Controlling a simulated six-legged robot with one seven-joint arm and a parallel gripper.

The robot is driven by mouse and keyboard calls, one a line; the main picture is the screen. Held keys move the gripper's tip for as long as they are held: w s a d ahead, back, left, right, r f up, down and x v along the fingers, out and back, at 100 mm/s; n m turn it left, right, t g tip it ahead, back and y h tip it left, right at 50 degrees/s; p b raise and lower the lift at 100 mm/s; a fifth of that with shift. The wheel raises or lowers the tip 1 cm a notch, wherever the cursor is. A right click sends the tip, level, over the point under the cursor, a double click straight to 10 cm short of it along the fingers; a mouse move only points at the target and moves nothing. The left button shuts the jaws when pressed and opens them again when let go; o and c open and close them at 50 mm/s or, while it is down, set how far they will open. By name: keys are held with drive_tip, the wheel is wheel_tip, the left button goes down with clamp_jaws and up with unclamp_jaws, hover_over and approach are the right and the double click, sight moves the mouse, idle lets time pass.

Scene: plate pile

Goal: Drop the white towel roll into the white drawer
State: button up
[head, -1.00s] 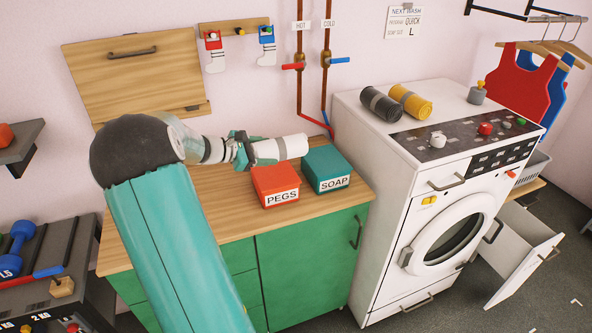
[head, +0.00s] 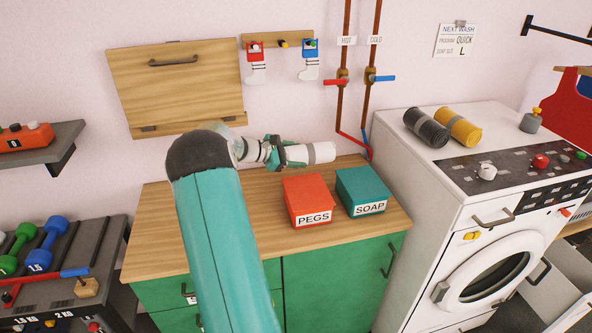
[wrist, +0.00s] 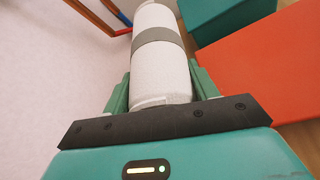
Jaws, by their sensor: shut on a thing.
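The white towel roll (head: 318,153) has a grey band and lies sideways in my gripper (head: 280,152), above the wooden counter near the wall. In the wrist view the white towel roll (wrist: 160,75) sits between the two green fingers of my gripper (wrist: 158,90), which are shut on it. The white drawer (head: 558,290) stands pulled out at the lower right of the washing machine; the picture edge cuts part of it off. My gripper is far to the left of the drawer and higher.
A red PEGS box (head: 309,199) and a green SOAP box (head: 361,188) stand on the counter (head: 240,210) below the roll. The washing machine (head: 420,230) stands to the right, with dark and yellow rolls (head: 459,129) on top. Pipes (head: 343,110) run down the wall.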

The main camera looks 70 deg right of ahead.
drive_tip(key=d+f, duration=0.1)
drive_tip(key=f, duration=0.1)
drive_tip(key=w+d+f, duration=0.1)
drive_tip(key=d+f, duration=0.1)
drive_tip(key=w+d+f, duration=0.1)
drive_tip(key=d+f, duration=0.1)
drive_tip(key=shift+w, duration=0.2)
drive_tip(key=shift+w+d+f, duration=0.1)
drive_tip(key=shift+d+f, duration=0.1)
drive_tip(key=shift+f, duration=1.5)
drive_tip(key=shift+f, duration=0.1)
drive_tip(key=o, duration=1.1)
drive_tip(key=v, duration=1.2)
